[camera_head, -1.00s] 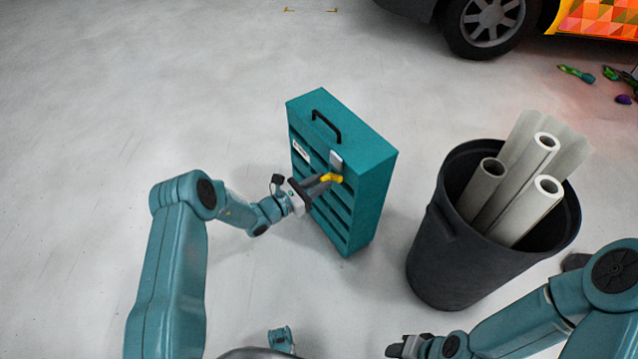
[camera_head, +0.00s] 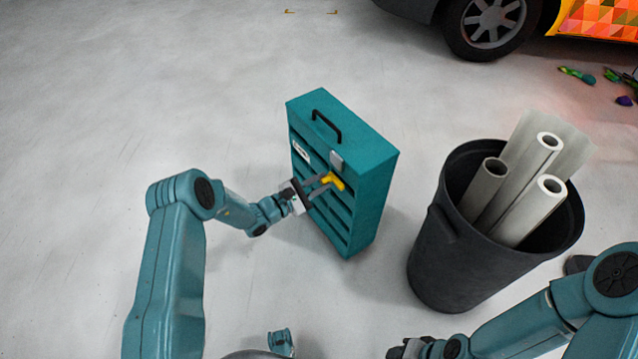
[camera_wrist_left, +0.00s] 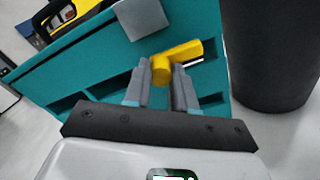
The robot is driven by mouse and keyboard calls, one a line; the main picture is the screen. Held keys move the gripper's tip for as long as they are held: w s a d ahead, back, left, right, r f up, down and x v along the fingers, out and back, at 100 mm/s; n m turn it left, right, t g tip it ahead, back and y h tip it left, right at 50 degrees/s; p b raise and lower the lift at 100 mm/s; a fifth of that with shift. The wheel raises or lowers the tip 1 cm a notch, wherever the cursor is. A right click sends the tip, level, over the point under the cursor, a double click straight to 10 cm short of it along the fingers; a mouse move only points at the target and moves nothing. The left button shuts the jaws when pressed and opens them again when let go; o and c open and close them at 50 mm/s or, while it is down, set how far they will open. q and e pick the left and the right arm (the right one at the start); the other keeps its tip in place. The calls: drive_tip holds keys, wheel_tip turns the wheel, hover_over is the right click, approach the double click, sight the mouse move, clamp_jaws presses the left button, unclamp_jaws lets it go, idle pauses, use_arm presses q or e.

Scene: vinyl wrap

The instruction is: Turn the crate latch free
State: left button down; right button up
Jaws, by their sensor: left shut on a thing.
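The teal crate (camera_head: 345,130) stands upright on the floor, with slots in its left side and a black handle (camera_head: 326,125) on top. The yellow latch (camera_head: 334,181) sits on the slotted side, below a grey plate (camera_head: 337,161). My left gripper (camera_head: 323,183) is shut on the latch, one finger on each side of it. In the left wrist view, the latch (camera_wrist_left: 185,52) slants up to the right from between the fingertips, and the grey plate (camera_wrist_left: 142,17) is above it. My right gripper (camera_head: 408,349) is low in the head view, away from the crate; its jaws are unclear.
A dark bin (camera_head: 450,250) with several pale rolls (camera_head: 522,210) stands right of the crate, with a narrow floor gap between. A vehicle wheel (camera_head: 490,22) is at the top right. The floor (camera_head: 130,90) left of the crate is clear.

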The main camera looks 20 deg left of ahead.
idle(0.4)
use_arm(q)
drive_tip(key=c, duration=0.9)
unclamp_jaws()
drive_tip(key=p+v, duration=0.3)
drive_tip(key=v, duration=1.3)
drive_tip(key=shift+s+a, duration=0.1)
drive_tip(key=shift+s, duration=0.1)
